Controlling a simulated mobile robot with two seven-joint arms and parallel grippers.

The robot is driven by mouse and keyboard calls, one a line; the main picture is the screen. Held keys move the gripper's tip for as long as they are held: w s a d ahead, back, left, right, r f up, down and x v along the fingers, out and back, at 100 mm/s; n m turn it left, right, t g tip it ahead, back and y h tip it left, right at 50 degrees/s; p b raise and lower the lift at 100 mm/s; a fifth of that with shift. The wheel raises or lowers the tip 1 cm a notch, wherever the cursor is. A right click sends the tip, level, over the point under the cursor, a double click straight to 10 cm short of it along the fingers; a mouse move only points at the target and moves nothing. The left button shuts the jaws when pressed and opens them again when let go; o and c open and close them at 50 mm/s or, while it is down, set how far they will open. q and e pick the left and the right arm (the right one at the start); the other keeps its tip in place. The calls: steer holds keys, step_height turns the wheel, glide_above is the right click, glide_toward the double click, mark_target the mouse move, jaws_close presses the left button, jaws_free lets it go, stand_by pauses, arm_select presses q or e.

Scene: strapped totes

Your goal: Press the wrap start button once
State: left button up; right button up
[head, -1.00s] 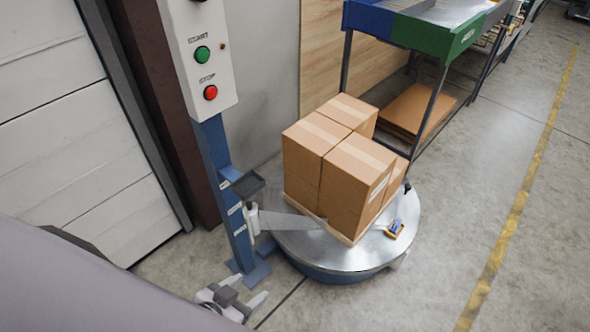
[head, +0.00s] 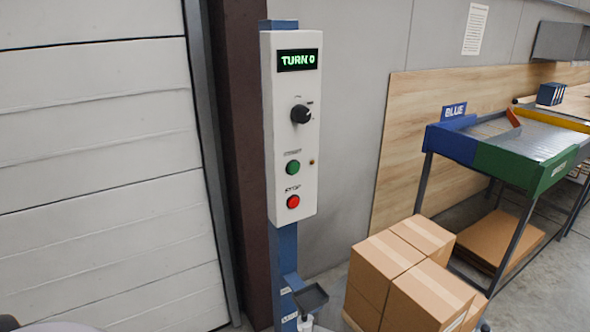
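The green start button (head: 293,167) is on a white control panel (head: 308,190) on a blue post. The red stop button (head: 293,202) is just below it. Above them are a black rotary knob (head: 300,114) and a display (head: 297,60) with green text reading "TURN 0". Nothing covers or touches the start button. Neither gripper can be made out in the head view now.
Stacked cardboard boxes (head: 414,270) stand right of the post, their lower part cut off. A small dark tray (head: 311,297) sticks out from the post. A rack with a blue and green rim (head: 502,164) stands at the right. A white panelled door (head: 95,130) is at the left.

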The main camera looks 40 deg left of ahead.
arm_select(q)
jaws_close()
stand_by(1.5)
